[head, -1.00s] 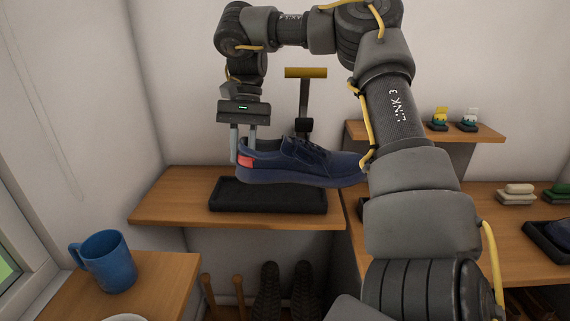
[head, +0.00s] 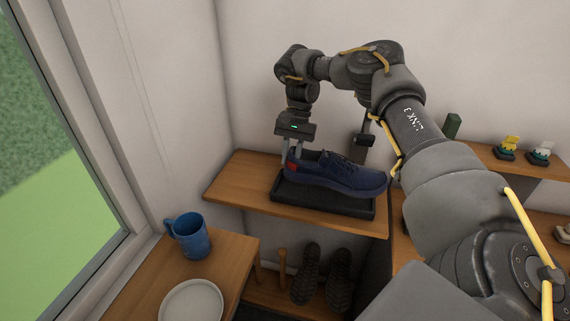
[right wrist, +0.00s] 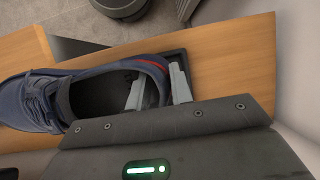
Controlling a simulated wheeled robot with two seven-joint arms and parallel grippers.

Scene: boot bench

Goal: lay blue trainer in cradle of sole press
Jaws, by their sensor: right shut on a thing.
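The blue trainer (head: 335,172) is a dark blue shoe with a red patch at its heel. My right gripper (head: 292,158) is shut on its heel end, with the toe pointing right in the head view. The trainer is level, over or in the black cradle of the sole press (head: 325,200); I cannot tell whether its sole touches the cradle floor. In the right wrist view, the fingers (right wrist: 158,88) grip the heel wall of the trainer (right wrist: 75,95), one inside the opening and one outside. My left gripper is not in view.
The press stands on a wooden shelf (head: 235,180). A blue mug (head: 188,236) and a white plate (head: 192,302) are on a wooden surface at lower left. Dark boots (head: 322,275) stand below the shelf. Small yellow and white figures (head: 508,147) sit on a shelf at right.

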